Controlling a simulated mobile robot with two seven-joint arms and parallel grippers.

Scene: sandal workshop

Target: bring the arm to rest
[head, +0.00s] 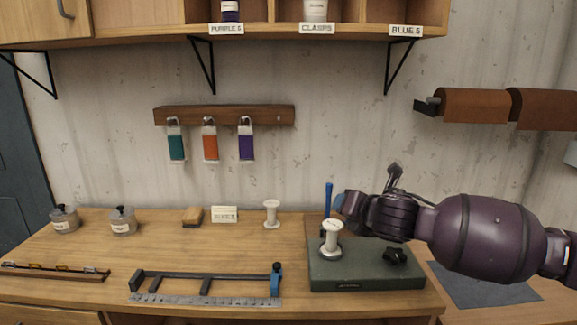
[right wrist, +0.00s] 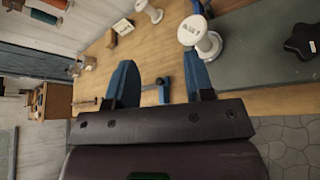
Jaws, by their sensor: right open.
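My right arm comes in from the right in the head view, with its gripper (head: 340,202) just above and behind a white spool on the green machine base (head: 370,284). In the right wrist view the two blue fingers of the right gripper (right wrist: 160,78) stand apart with nothing between them. The white spool (head: 332,232) stands upright on a round foot on the base. It also shows beside the right-hand finger in the right wrist view (right wrist: 207,43). My left gripper is not in view.
Another white spool (head: 271,211), a small label card (head: 224,214), a brush (head: 193,217) and two jars (head: 122,221) stand along the back of the bench. A black clamp frame (head: 205,278) and a ruler (head: 205,299) lie in front. Leather rolls (head: 473,104) hang at right; a dark mat (head: 484,290) lies below.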

